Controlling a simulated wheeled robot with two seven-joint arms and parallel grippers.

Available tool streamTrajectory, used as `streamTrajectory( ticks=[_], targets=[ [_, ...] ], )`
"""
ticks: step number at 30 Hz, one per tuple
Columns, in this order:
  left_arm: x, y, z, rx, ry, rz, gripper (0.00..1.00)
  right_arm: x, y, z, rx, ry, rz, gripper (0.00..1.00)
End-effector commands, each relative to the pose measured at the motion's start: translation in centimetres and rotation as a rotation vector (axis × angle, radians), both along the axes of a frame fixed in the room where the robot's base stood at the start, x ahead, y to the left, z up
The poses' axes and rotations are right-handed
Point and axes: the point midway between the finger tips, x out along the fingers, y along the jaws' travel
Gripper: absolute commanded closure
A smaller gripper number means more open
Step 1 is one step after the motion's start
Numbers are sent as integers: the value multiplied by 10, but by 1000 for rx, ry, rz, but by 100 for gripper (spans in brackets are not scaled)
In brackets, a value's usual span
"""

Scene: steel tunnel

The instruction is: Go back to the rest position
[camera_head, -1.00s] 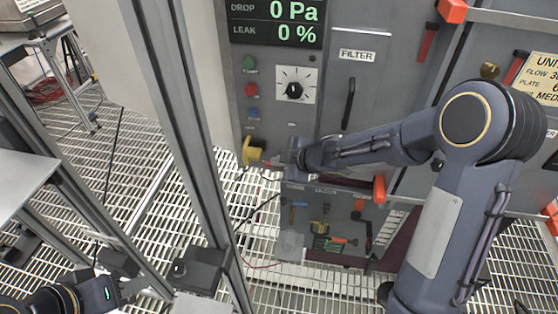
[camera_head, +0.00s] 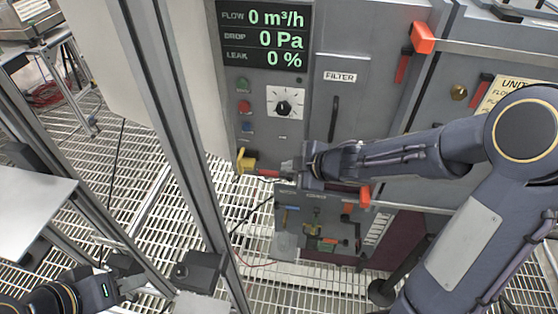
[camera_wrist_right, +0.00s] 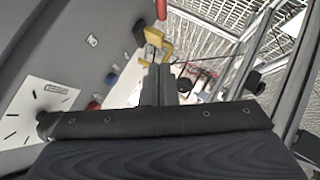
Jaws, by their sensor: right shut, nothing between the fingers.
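My right gripper (camera_head: 284,171) is in front of the grey control panel, beside a yellow fitting (camera_head: 246,161) with a red part. In the right wrist view its fingers (camera_wrist_right: 160,84) are together with nothing held, and the yellow fitting (camera_wrist_right: 155,40) is just beyond the tips. Whether they touch it I cannot tell. My left gripper (camera_head: 128,281) is at the lower left, near the frame post. It is small and dark there, and its fingers cannot be made out.
The grey panel has a display (camera_head: 264,38), buttons and a dial (camera_head: 284,107). Below hangs a tool board (camera_head: 316,222). A metal post (camera_head: 178,140) and a black box (camera_head: 198,270) stand between my arms. A grey table (camera_head: 32,203) is at left.

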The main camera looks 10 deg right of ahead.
Motion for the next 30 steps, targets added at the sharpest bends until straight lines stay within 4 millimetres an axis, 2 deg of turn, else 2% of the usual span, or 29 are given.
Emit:
streamTrajectory(
  ticks=[3, 11, 14, 17, 18, 20, 21, 23, 25, 27, 30],
  targets=[
    [0, 0, 6, 0, 0, 0, 64, -6, -5, 6, 0, 1, 1, 100],
    [0, 0, 6, 0, 0, 0, 64, -8, -10, 10, 0, -1, -20, 100],
    [0, 0, 6, 0, 0, 0, 64, -9, -30, 25, 5, 2, -143, 100],
    [0, 0, 6, 0, 1, 0, 64, -21, -69, 51, 38, 29, -387, 100],
    [0, 0, 6, 0, 1, 0, 64, -33, -86, 60, 64, 57, -506, 100],
    [0, 0, 6, 0, 0, 0, 64, -59, -109, 71, 123, 117, -685, 100],
    [0, 0, 6, 0, 0, 0, 64, -80, -120, 75, 172, 170, -793, 100],
    [0, 0, 6, 0, 0, 0, 64, -114, -127, 77, 258, 263, -933, 100],
    [0, 0, 6, 0, 0, 0, 64, -152, -125, 76, 366, 385, -1053, 100],
    [0, 0, 6, 0, 0, 0, 64, -187, -113, 74, 471, 509, -1125, 100],
    [0, 0, 6, 0, 0, 0, 64, -223, -91, 73, 593, 660, -1165, 100]
  ],
)
